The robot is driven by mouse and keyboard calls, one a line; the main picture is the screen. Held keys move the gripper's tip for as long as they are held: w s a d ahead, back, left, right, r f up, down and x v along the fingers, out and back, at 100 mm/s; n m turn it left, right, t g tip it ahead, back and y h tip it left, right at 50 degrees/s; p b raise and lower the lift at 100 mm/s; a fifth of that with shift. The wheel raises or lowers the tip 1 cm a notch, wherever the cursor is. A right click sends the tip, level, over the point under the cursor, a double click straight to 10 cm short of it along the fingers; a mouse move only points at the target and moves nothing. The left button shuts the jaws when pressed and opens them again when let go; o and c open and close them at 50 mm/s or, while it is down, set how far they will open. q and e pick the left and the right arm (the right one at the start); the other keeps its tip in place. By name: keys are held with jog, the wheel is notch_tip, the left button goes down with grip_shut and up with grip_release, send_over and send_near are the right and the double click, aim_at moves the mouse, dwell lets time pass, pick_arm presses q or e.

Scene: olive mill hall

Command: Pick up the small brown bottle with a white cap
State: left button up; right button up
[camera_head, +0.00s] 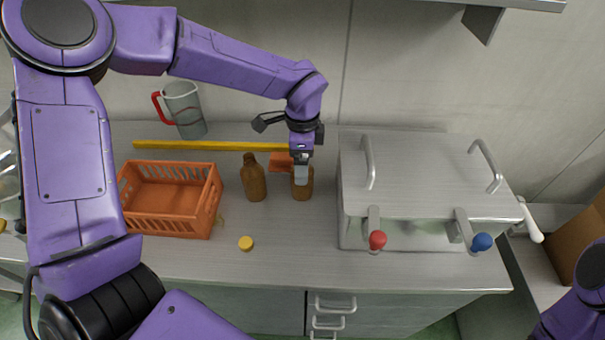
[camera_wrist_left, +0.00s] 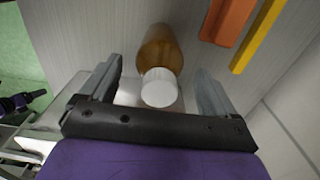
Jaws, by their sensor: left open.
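The small brown bottle (camera_head: 302,188) stands on the metal worktop, partly hidden behind my left gripper (camera_head: 301,170) in the head view. In the left wrist view the brown bottle (camera_wrist_left: 160,45) shows its white cap (camera_wrist_left: 160,88) facing the camera. My left gripper (camera_wrist_left: 160,75) is open, with one finger on each side of the cap and visible gaps to both. My right gripper is out of view.
A second brown bottle (camera_head: 253,180) stands just left. An orange block (camera_head: 280,161) and a yellow bar (camera_head: 210,145) lie behind. An orange crate (camera_head: 212,205) and a jug (camera_head: 185,108) are further left. A metal box (camera_head: 420,165) stands close on the right. A yellow cap (camera_head: 246,243) lies in front.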

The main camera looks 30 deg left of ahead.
pick_arm(q)
jog(key=shift+f, duration=0.35)
jog(key=c, duration=1.5)
grip_shut()
jog(key=shift+r, duration=0.15)
